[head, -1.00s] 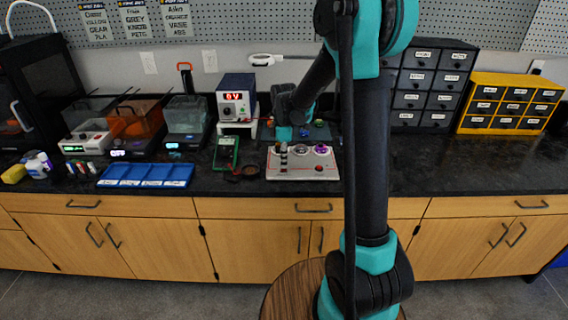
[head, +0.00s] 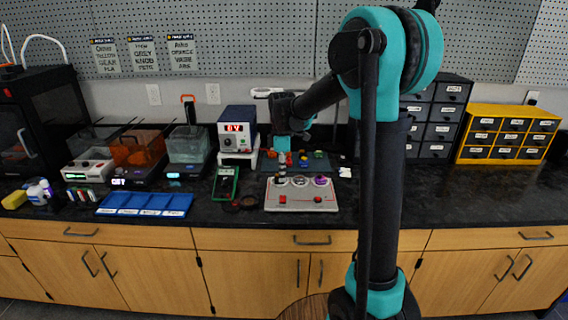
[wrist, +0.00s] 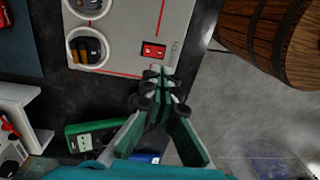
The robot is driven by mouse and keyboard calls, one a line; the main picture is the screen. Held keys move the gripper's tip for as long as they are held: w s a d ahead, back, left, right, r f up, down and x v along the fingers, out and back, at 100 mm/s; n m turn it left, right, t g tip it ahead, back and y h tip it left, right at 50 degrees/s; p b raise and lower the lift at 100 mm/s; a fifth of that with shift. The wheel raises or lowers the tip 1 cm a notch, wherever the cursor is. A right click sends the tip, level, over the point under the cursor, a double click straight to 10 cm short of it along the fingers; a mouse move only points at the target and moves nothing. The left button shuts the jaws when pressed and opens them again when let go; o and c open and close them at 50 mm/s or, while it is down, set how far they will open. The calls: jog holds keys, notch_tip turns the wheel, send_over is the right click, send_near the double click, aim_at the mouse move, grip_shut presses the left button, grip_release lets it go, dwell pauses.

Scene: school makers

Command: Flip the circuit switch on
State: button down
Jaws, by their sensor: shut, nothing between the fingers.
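The circuit board (head: 309,202) is a pale panel with red traces, lying on the dark counter. Its red switch (head: 283,200) is near the front left corner in the head view. In the wrist view the red rocker switch (wrist: 153,50) sits near the panel's (wrist: 128,18) lower edge; whether it is on or off I cannot tell. My gripper (wrist: 158,72) is shut and empty, its fingertips appearing just below the switch in that view. Contact is not clear. In the head view my gripper (head: 282,176) is over the panel's back left part.
Round parts (wrist: 88,47) are mounted on the panel. A green multimeter (head: 225,184) lies to its left, with a blue tray (head: 146,205) further left. A power supply (head: 237,135) stands behind. A yellow drawer cabinet (head: 508,135) is at right.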

notch_tip(320, 180, up, 6)
jog(key=shift+s, duration=0.35)
jog(key=shift+s+d, duration=0.1)
jog(key=s+d+f+m+t, duration=0.1)
jog(key=s+d+f+m, duration=0.3)
jog(key=s, duration=0.3)
jog(key=s+d+f+m+t, duration=0.2)
jog(key=s+d+f+m, duration=0.2)
jog(key=s+f+m, duration=0.2)
jog(key=s+d+f+m+t, duration=0.1)
jog(key=s+d+f+m, duration=0.3)
jog(key=s, duration=0.5)
jog(key=f+m, duration=0.1)
jog(key=m, duration=0.1)
jog(key=shift+s+d+f+m+t, duration=0.2)
jog(key=shift+d+f+m+t, duration=0.15)
jog(key=shift+m+t, duration=0.05)
